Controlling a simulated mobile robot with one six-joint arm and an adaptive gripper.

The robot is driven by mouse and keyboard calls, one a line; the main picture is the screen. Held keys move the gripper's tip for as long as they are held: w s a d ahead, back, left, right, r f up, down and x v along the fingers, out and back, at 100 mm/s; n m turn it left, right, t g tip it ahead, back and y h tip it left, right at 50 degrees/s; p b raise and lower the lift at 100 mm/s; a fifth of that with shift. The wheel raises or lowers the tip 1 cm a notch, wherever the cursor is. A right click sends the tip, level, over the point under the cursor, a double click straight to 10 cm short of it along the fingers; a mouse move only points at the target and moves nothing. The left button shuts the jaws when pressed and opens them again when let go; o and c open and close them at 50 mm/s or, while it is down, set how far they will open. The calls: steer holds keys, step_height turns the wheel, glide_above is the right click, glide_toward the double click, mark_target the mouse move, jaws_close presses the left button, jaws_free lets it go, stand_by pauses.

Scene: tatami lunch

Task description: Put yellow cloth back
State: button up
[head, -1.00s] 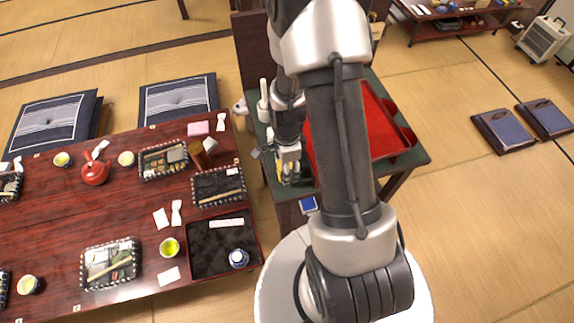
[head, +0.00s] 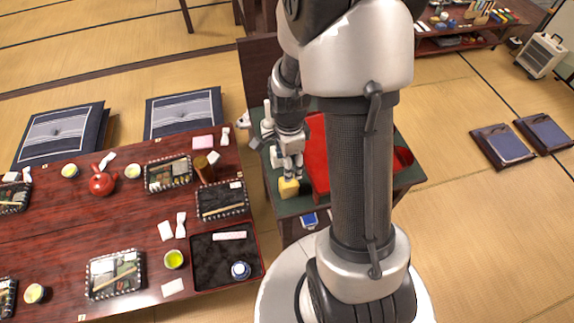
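The yellow cloth (head: 289,188) looks like a small folded block. It is near the front left edge of the green-topped side table (head: 292,208). My gripper (head: 289,176) points down right over the cloth, its fingertips at or just above the cloth's top. The fingers are too small to tell whether they are open or closed on it, and whether the cloth rests on the table or hangs just above it is unclear. My arm hides much of the side table.
A red tray (head: 316,150) lies on the side table right of my gripper. A white bottle-like item stands behind it. The low dining table (head: 140,215) at left holds a black tray (head: 205,272), bento boxes, cups and a red teapot (head: 103,181). Open tatami lies at right.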

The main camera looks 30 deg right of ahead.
steer(key=a+r+n+t, duration=0.1)
steer(key=a+r+n, duration=0.3)
steer(key=r, duration=0.6)
steer(key=s+a+r+n+t, duration=0.1)
steer(key=s+a+r+n, duration=0.2)
steer(key=s+r+n, duration=0.3)
steer(key=s+a+r+n+t, duration=0.2)
steer(key=s+r+n, duration=0.5)
steer(key=n, duration=0.4)
steer(key=shift+s+a+r+t, duration=0.3)
steer(key=shift+a+r, duration=0.45)
steer(key=shift+a, duration=0.05)
